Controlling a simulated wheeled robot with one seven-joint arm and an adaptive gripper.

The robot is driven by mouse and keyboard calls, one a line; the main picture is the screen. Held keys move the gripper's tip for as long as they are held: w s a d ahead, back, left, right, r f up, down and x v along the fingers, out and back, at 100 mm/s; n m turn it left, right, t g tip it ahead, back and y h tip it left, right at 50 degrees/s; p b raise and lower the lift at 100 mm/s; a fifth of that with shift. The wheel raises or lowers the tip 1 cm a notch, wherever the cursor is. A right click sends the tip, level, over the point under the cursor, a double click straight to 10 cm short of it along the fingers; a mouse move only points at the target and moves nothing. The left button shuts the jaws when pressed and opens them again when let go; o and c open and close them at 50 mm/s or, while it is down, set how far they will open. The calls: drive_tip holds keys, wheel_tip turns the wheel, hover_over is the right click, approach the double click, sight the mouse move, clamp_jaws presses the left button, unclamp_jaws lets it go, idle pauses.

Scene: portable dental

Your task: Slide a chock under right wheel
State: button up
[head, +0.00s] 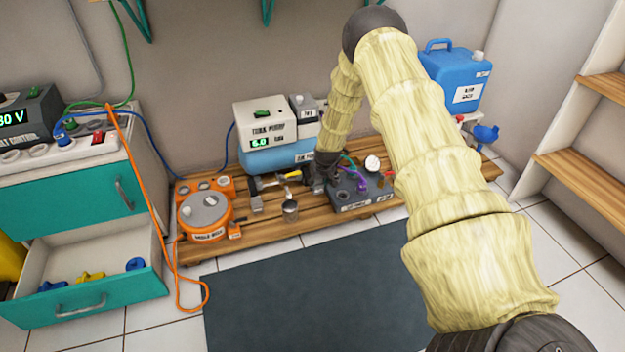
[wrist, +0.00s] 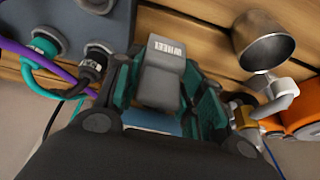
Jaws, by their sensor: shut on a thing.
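My gripper (wrist: 168,88) is shut on a grey block (wrist: 165,72) printed "WHEEL", which shows between the dark and teal fingers in the wrist view. I take the block to be the chock. In the head view my gripper (head: 317,184) is low over the wooden platform (head: 270,238), just left of a grey box with hoses (head: 358,193). The held block cannot be made out in the head view. I cannot make out the right wheel in either view.
A metal cup (head: 290,211) stands close to my gripper; it also shows in the wrist view (wrist: 263,40). An orange reel (head: 205,212) and a small grey block (head: 256,203) lie left. The pump box (head: 265,122) stands behind. A dark mat (head: 310,300) lies clear in front.

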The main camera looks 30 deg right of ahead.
sight(316, 193)
drive_tip(key=shift+w+a+f+b, duration=0.15)
drive_tip(key=shift+a+f+b, duration=0.1)
drive_tip(key=shift+f+b, duration=0.2)
drive_tip(key=shift+w+a+f+b, duration=0.2)
drive_tip(key=shift+f+b, duration=0.15)
drive_tip(key=shift+f, duration=0.15)
drive_tip(key=shift+f+b, duration=1.9)
drive_tip(key=shift+f, duration=0.15)
drive_tip(key=shift+s+r+p, duration=0.1)
drive_tip(key=shift+s+p, duration=0.05)
drive_tip(key=shift+p, duration=0.25)
drive_tip(key=shift+f, duration=0.55)
drive_tip(key=shift+w+d+b, duration=0.25)
drive_tip(key=shift+w+b, duration=0.05)
drive_tip(key=shift+w, duration=0.7)
drive_tip(key=shift+w+d+b, duration=0.25)
drive_tip(key=shift+w, duration=0.7)
idle(0.4)
drive_tip(key=o, duration=1.2)
